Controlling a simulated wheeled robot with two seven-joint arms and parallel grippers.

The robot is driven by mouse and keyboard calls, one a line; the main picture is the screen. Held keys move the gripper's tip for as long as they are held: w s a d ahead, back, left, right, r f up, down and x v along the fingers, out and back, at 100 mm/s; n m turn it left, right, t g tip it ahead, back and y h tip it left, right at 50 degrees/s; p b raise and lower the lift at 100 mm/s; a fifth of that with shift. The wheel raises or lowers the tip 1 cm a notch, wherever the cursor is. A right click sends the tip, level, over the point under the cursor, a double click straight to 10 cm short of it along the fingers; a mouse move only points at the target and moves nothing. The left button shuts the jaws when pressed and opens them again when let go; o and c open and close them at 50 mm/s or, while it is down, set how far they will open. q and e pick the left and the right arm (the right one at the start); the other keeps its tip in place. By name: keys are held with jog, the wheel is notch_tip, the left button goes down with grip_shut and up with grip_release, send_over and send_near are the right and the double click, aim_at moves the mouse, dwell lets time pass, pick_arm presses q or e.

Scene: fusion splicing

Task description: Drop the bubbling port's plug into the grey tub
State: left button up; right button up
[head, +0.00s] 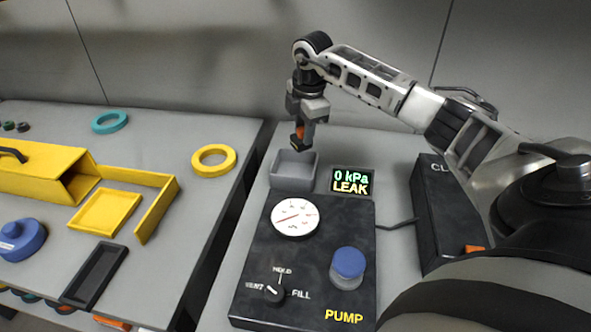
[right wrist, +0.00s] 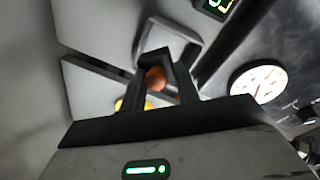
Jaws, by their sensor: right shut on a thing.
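My right gripper (head: 298,134) is shut on an orange plug (head: 300,131). It points down and holds the plug just above the grey tub (head: 293,184). In the right wrist view the plug (right wrist: 156,78) shows as a round orange-brown end between the two dark fingers, with the tub (right wrist: 190,30) behind it. The tub is open at the top and looks empty from the head view. My left gripper is not in view.
A pump panel (head: 307,252) with a gauge, a knob and a blue-capped button stands in front of the tub. Its display (head: 351,182) reads 0 kPa LEAK. A dark box (head: 437,215) is at right. The left table holds a yellow ring (head: 214,172) and yellow trays.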

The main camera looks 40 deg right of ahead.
aim_at(303, 148)
jog(key=shift+f+b, duration=2.25)
jog(key=shift+f, duration=0.55)
jog(key=o, duration=1.1)
jog(key=shift+c, duration=0.2)
notch_tip(303, 148, up, 16)
jog(key=s, duration=0.2)
jog(key=shift+s+a, duration=0.15)
jog(key=shift+a, duration=0.2)
jog(key=shift+f, duration=0.15)
